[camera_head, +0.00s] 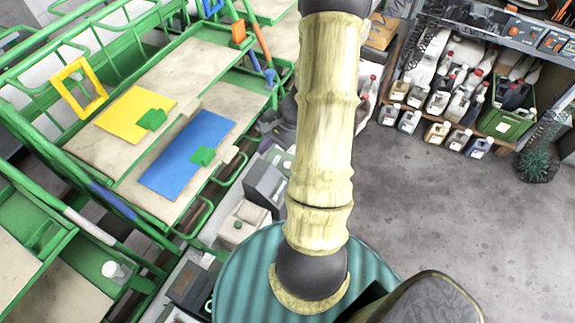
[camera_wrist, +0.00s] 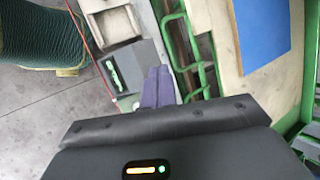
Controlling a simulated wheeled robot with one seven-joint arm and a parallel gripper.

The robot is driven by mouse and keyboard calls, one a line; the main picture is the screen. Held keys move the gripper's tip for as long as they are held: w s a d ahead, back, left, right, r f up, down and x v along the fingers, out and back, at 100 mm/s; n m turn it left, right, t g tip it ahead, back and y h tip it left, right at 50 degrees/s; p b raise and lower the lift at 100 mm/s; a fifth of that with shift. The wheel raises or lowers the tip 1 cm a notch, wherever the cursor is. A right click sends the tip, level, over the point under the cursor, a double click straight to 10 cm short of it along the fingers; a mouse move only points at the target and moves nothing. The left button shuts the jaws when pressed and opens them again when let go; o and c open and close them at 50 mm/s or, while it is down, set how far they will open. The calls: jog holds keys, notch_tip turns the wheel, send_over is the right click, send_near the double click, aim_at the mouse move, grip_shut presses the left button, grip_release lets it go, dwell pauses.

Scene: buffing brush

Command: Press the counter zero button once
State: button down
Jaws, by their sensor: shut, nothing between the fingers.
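A grey box with a lit green display, which looks like the counter (camera_wrist: 118,72), is left of my fingertips in the wrist view. In the head view the grey box (camera_head: 265,184) stands beside the green frame, left of my arm. I cannot make out a zero button on it. My gripper (camera_wrist: 158,86) is shut and empty, its two purplish fingers together. In the picture it lies between the counter and the green frame; its height above them is unclear. In the head view my arm largely hides the gripper.
A beige box (camera_head: 240,223) with a green button stands beside the grey box. The green frame (camera_wrist: 178,45) carries boards with a blue panel (camera_head: 188,155) and a yellow panel (camera_head: 135,114). A thin red cable (camera_wrist: 90,50) runs near the counter.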

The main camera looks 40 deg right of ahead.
jog(key=d+f+m+t, duration=0.4)
jog(key=d+f+m, duration=0.2)
jog(key=d, duration=0.4)
jog(key=shift+s+d+f+b, duration=0.1)
jog(key=shift+d+f+b, duration=0.1)
jog(key=shift+b, duration=0.1)
notch_tip(320, 180, down, 8)
jog(key=b, duration=0.5)
jog(key=shift+a, duration=0.1)
jog(key=shift+f+b, duration=0.35)
jog(key=shift+b, duration=0.3)
dwell(0.8)
jog(key=shift+f+b, duration=0.4)
jog(key=shift+b, duration=0.2)
